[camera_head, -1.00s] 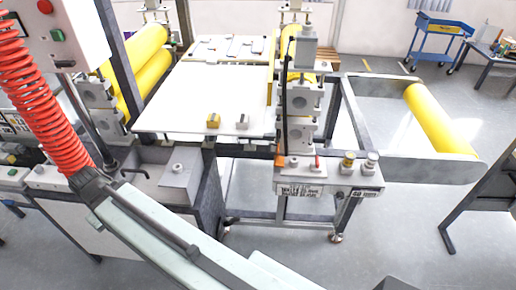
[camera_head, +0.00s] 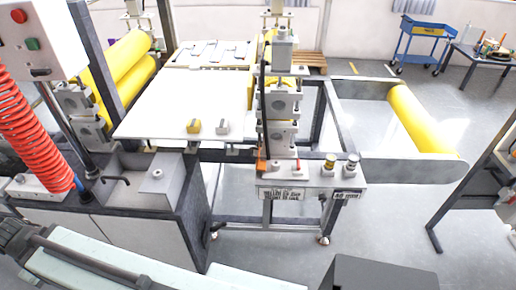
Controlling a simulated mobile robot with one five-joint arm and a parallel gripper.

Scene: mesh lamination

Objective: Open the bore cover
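No part can be clearly told as the bore cover. The lamination machine has a white flat table (camera_head: 175,105) with a yellow block (camera_head: 193,126) and a grey block (camera_head: 222,127) at its front edge. Right of it stands a metal roller post (camera_head: 281,105) with round bores in its blocks. My pale green arm (camera_head: 130,262) crosses the lower left of the picture, low in front of the machine. Its dark joint shows at the left edge. My gripper itself is not seen.
A grey bench (camera_head: 150,185) with a small tap and a control box (camera_head: 40,35) stand at the left. Yellow rollers (camera_head: 115,70) are behind. A yellow roller (camera_head: 420,120) in a grey frame juts out right.

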